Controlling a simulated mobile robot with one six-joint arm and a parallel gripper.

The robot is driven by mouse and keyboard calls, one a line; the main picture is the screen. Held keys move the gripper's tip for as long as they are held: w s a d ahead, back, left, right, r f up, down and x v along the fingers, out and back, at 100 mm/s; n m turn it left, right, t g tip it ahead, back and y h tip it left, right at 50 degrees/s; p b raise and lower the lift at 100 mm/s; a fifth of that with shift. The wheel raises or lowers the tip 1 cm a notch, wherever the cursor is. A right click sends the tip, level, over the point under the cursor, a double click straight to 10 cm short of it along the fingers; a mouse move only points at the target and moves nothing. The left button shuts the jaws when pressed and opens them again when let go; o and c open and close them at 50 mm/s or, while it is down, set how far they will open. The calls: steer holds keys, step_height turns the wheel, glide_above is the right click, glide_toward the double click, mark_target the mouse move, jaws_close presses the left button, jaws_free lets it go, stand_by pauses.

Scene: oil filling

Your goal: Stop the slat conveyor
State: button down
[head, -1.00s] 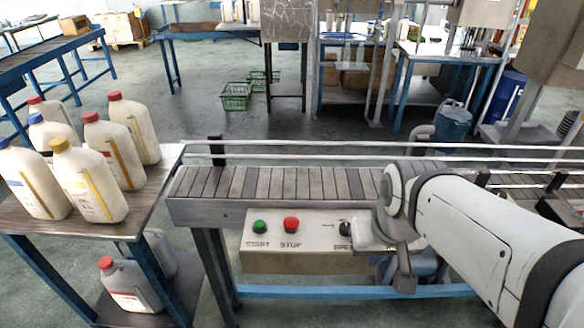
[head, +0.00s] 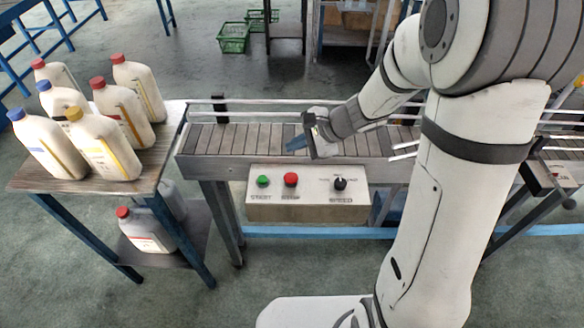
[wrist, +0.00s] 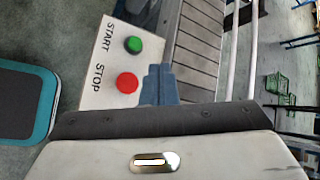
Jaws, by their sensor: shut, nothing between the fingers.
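The grey control box (head: 308,205) hangs on the front of the slat conveyor (head: 235,140). On it are a green START button (head: 263,181), a red STOP button (head: 290,179) and a black speed knob (head: 340,184). In the wrist view, the red STOP button (wrist: 127,83) and green START button (wrist: 133,45) lie left of my fingers. My gripper (head: 297,143) has blue fingers, shut and empty. In the head view they appear over the slats, above and apart from the STOP button. They also show in the wrist view (wrist: 160,83).
A side table (head: 165,160) at the left holds several white jugs (head: 105,145) with red, blue and yellow caps. Rails (head: 250,115) run along the conveyor's far side. Floor in front of the control box is clear.

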steer(key=shift+f, duration=0.1)
steer(key=b, duration=0.6)
glide_above(295, 178)
step_height(295, 178, down, 8)
steer(key=shift+r, duration=0.15)
steer(key=shift+f+b, duration=0.45)
steer(key=shift+f, duration=0.1)
stand_by(1.4)
steer(key=shift+f+b, duration=0.35)
steer(key=shift+b, duration=0.3)
steer(key=shift+f+b, duration=0.45)
steer(key=shift+b, duration=0.1)
stand_by(0.5)
steer(key=shift+r, duration=0.1)
stand_by(0.3)
steer(key=shift+r+p, duration=0.6)
steer(key=shift+r, duration=0.2)
